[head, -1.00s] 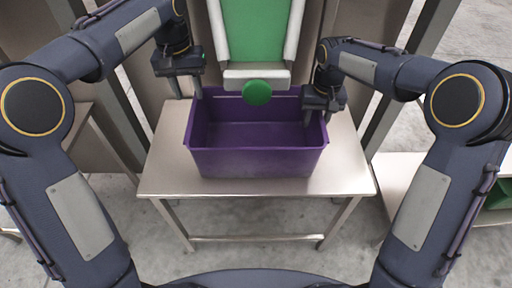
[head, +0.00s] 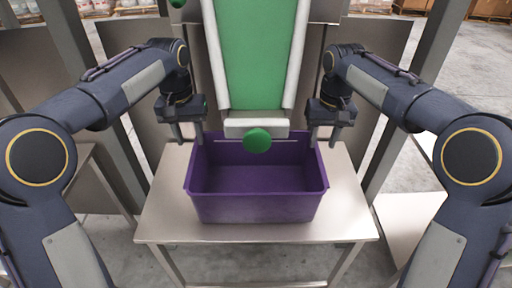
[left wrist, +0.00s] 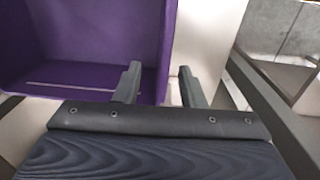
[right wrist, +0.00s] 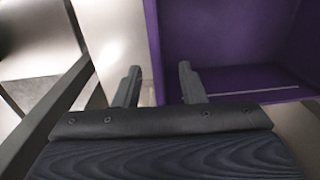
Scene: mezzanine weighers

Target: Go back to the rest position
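My left gripper (head: 187,134) is open and empty, above the table just off the left rim of the purple crate. My right gripper (head: 323,134) is open and empty near the crate's right rim at the back. The purple crate (head: 258,208) stands upright on the metal table and looks empty inside.
The metal table (head: 160,222) has bare room left and right of the crate. A green chute (head: 252,60) with pale side rails ends above the crate's back edge, with a round green piece (head: 257,140) at its end. Grey posts and panels stand behind both arms.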

